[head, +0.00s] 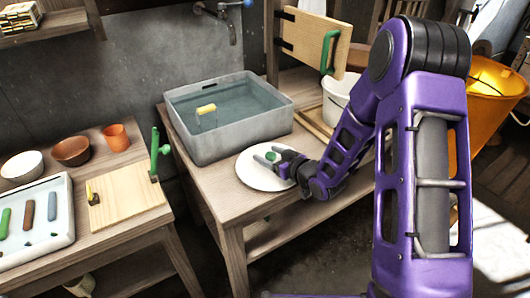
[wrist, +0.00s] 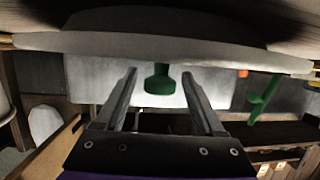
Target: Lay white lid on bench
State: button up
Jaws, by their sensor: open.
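The white lid (head: 256,178) is a round disc with a green knob (head: 271,156). In the head view it appears to lie flat on the wooden bench (head: 226,200), in front of the grey basin and near the bench's front edge. In the wrist view the lid (wrist: 220,46) spans the top, and its knob (wrist: 159,84) points down in the picture. My gripper (head: 266,157) is at the lid, with its fingers open on either side of the knob. In the wrist view gaps show between the knob and both fingers (wrist: 160,74).
The grey basin (head: 205,135) of water stands behind the lid. A white bucket (head: 338,97) is behind my arm, below a hanging board with a green handle (head: 328,52). A lower table at left holds bowls, a board and a tray (head: 68,215).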

jog(key=v, duration=0.9)
jog(key=shift+s+d+r+p, duration=0.15)
jog(key=shift+s+d+p, duration=0.1)
jog(key=shift+s+p, duration=0.05)
